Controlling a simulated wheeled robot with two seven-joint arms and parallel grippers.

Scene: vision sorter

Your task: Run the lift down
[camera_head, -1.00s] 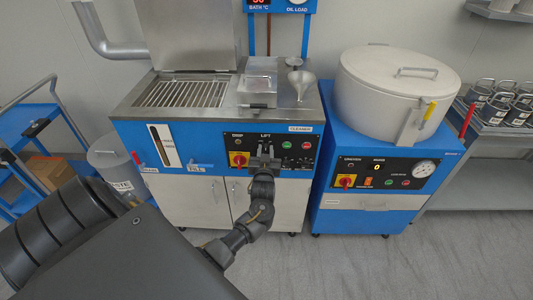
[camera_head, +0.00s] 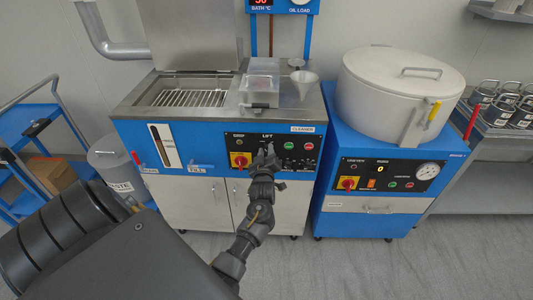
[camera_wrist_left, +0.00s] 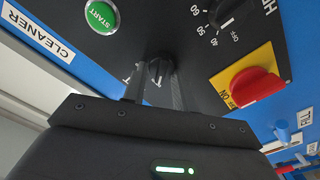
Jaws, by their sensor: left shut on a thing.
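The blue cleaner cabinet (camera_head: 168,131) has a black front panel with a LIFT label. The black lift knob (camera_wrist_left: 160,66) shows in the left wrist view between the two fingers of my left gripper (camera_wrist_left: 157,82). That gripper is shut on the knob; in the head view the gripper (camera_head: 265,157) hides the knob. The wire rack (camera_head: 192,98) lies inside the open steel tank, below its rim. My right gripper is not in view.
On the panel are a red rotary switch on a yellow plate (camera_wrist_left: 254,85), a green start button (camera_wrist_left: 101,16) and a heater dial (camera_wrist_left: 224,14). The tank lid (camera_head: 195,40) stands open. A white-lidded machine (camera_head: 395,90) stands at the right.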

